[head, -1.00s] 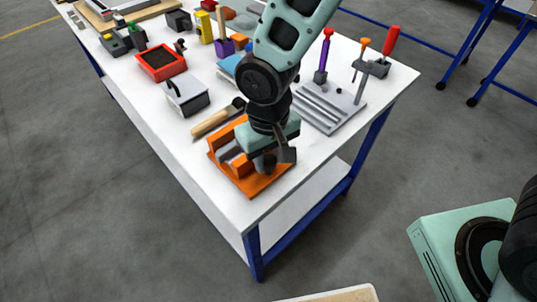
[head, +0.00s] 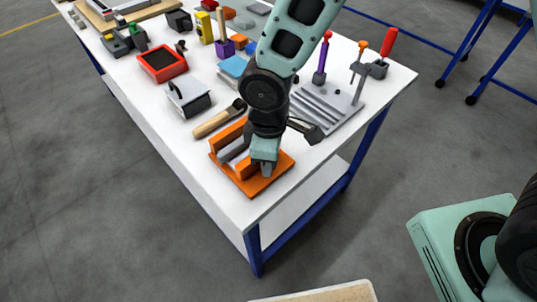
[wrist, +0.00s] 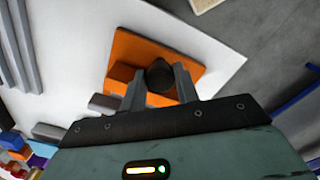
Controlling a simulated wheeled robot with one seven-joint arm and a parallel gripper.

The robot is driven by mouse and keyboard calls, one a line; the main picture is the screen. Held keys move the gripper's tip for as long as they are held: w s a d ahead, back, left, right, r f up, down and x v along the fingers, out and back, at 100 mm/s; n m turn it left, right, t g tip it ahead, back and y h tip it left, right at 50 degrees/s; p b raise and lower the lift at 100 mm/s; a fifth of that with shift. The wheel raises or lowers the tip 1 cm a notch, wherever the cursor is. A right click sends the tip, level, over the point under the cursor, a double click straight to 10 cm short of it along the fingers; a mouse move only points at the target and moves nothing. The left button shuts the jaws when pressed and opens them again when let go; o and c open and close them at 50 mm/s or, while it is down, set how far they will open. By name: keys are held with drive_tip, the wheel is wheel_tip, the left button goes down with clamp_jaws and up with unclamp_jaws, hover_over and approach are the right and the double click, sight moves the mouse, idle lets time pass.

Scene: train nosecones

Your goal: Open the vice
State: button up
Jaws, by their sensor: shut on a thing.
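The orange vice (head: 250,190) sits near the front corner of the white table, with a grey part (head: 234,153) between its orange blocks. It also shows in the wrist view (wrist: 133,52). My gripper (head: 264,168) points down over the right part of the vice. In the wrist view, my gripper (wrist: 159,88) is shut on a dark round knob (wrist: 160,74) of the vice, with one finger on each side. My arm and gripper hide part of the vice in the head view. I cannot tell how wide the jaw gap is.
A wooden-handled tool (head: 212,124) lies just behind the vice. A grey slotted plate (head: 328,112) with upright tools stands to the right. A grey box (head: 188,100) and a red tray (head: 162,62) stand farther back left. The table front around the vice is clear.

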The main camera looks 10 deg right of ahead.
drive_tip(key=shift+a+n, duration=0.1)
drive_tip(key=shift+n, duration=0.6)
drive_tip(key=shift+a+r, duration=0.1)
drive_tip(key=shift+a, duration=0.1)
idle(0.7)
drive_tip(key=o, duration=1)
drive_tip(key=shift+c, duration=0.2)
drive_tip(key=shift+w+d, duration=0.15)
drive_tip(key=shift+w, duration=0.05)
